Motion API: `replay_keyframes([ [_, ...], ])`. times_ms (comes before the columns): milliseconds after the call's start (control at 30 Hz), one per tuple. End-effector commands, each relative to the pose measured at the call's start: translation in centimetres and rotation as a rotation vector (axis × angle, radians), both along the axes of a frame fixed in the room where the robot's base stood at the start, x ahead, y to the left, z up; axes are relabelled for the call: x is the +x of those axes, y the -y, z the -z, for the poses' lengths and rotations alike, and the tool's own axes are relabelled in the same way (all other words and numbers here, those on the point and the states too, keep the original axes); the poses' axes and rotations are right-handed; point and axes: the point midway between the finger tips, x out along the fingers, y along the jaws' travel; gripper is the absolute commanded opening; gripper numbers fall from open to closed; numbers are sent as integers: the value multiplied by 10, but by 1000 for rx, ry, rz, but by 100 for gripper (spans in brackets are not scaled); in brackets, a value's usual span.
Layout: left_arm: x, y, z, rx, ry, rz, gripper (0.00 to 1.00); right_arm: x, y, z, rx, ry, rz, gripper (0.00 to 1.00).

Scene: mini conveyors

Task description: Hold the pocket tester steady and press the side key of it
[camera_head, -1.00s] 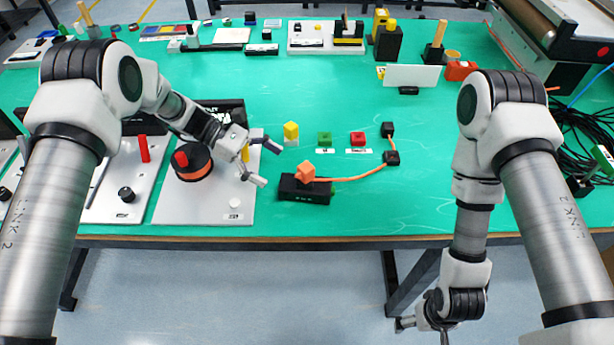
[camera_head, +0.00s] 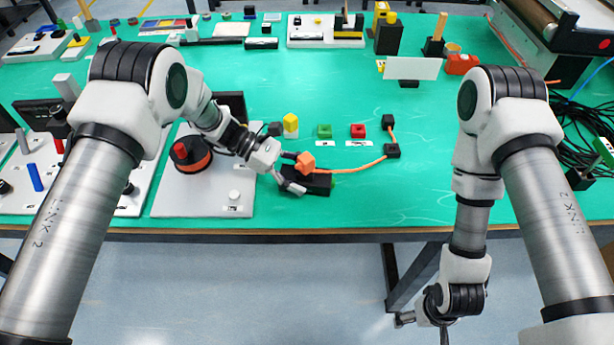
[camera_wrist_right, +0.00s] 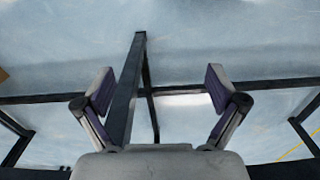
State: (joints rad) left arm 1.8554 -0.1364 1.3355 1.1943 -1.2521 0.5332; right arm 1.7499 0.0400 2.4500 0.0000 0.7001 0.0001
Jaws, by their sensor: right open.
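A small black box (camera_head: 318,186) with a label on its front lies near the table's front edge; I take it for the pocket tester. A small green part shows at the box's right end; I cannot make out which part is the side key. My left gripper (camera_head: 291,172) is open at the box's left end, its fingers apart; contact is unclear. My right gripper (camera_wrist_right: 160,88) is open and empty, hanging below table level over the floor.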

Motion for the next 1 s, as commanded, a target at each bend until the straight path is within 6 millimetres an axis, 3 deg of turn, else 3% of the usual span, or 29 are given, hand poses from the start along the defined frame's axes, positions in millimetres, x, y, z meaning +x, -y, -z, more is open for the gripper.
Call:
replay_keyframes([
  [233, 0, 0, 1, 1, 2, 0, 41, 0, 0, 0, 0, 0, 0, 95],
  [267, 0, 0, 1, 1, 2, 0, 40, 0, 0, 0, 0, 0, 0, 91],
  [500, 0, 0, 1, 2, 2, 0, 40, 0, 0, 0, 0, 0, 0, 6],
  [533, 0, 0, 1, 2, 2, 0, 40, 0, 0, 0, 0, 0, 0, 0],
  [1000, 0, 0, 1, 2, 2, 0, 40, 0, 0, 0, 0, 0, 0, 0],
])
